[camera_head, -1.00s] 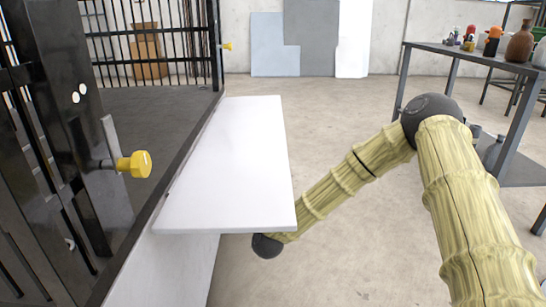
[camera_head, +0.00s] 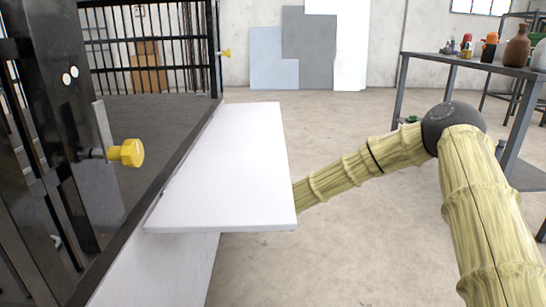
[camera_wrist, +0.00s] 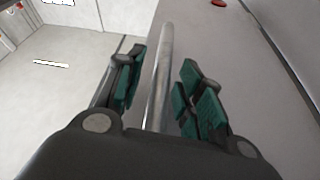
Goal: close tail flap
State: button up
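The white tail flap (camera_head: 222,170) sticks out roughly level from the side of the black-barred vehicle bed in the head view. My gripper is hidden behind or under the flap there; only my arm shows, passing behind its right edge. In the wrist view my gripper (camera_wrist: 162,88) has its two green-padded fingers apart. A pale rounded bar or edge (camera_wrist: 162,60) runs between them, beside a grey panel surface (camera_wrist: 210,45). I cannot tell whether the fingers touch it. A yellow knob (camera_head: 127,153) sits on the black post left of the flap.
A second yellow knob (camera_head: 225,53) is at the far post. A grey table (camera_head: 455,62) with bottles stands at the right. Panels (camera_head: 308,50) lean on the back wall. The floor (camera_head: 345,130) between flap and table is open apart from my arm.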

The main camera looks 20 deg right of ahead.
grip_shut()
jog(key=shift+r, duration=0.1)
